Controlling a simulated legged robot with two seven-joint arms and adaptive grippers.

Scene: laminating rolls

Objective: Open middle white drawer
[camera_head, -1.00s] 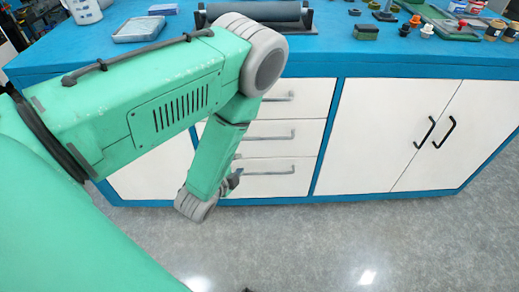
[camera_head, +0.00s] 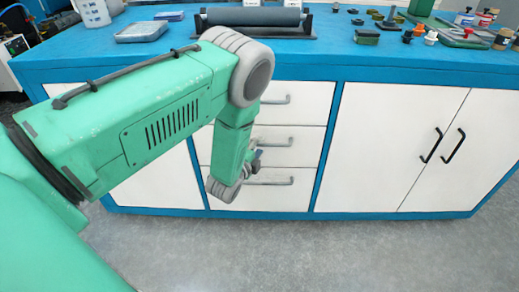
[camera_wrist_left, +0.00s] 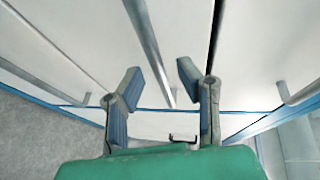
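The middle white drawer (camera_head: 303,150) is in a stack of three in the blue cabinet and looks closed. Its grey bar handle (camera_head: 276,141) shows in the head view, and my forearm hides the drawer's left part. My left gripper (camera_head: 258,160) is in front of the stack, between the middle and lower handles in the picture. In the left wrist view, my left gripper (camera_wrist_left: 160,76) is open, with its fingers spread on either side of a grey bar handle (camera_wrist_left: 150,50). No clear contact shows. My right gripper is not in view.
The upper drawer (camera_head: 305,101) and lower drawer (camera_head: 300,192) look closed. White double doors (camera_head: 390,140) with black handles are to the right. A roller device (camera_head: 255,17), a tray (camera_head: 141,32) and small parts stand on the blue top. The floor in front (camera_head: 330,250) is clear.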

